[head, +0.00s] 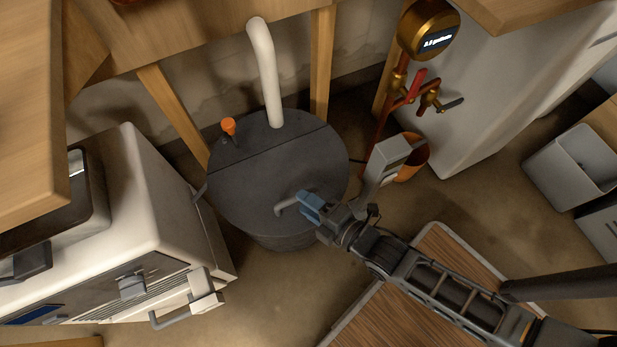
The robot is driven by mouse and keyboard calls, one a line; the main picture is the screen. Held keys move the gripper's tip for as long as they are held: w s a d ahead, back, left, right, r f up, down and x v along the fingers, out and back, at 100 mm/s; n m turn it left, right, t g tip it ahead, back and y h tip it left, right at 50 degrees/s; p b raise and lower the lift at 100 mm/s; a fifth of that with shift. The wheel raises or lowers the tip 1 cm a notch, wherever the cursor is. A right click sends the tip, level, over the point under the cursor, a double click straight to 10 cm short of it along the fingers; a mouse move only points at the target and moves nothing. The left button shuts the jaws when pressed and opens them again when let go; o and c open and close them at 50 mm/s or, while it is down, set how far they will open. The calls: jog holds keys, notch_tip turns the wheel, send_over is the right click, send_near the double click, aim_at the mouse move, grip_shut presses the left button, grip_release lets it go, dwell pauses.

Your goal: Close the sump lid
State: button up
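The sump is a dark grey round basin standing on the floor at the middle of the head view. Its lid (262,183) lies flat, or nearly so, over the front part of the top, below a straight seam. I see no clear gap at its rim. A grey bent handle (285,207) stands on the lid near its front right. My gripper (309,207), with blue fingertips, is at the right end of this handle, over the lid's edge. I cannot tell whether the fingers touch or grip the handle, or how far apart they are.
A white pipe (266,75) rises from the fixed rear part, beside an orange knob (229,126). A white machine (120,220) stands close at left. An orange bucket (414,160) and brass valve pipes (405,95) are at right. Wooden legs stand behind. Some floor in front is clear.

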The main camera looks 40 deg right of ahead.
jog(key=shift+r, duration=0.15)
jog(key=shift+s+r, duration=0.1)
jog(key=shift+s, duration=0.2)
jog(key=p+v, duration=0.2)
jog(key=v, duration=0.5)
jog(key=shift+d, duration=0.1)
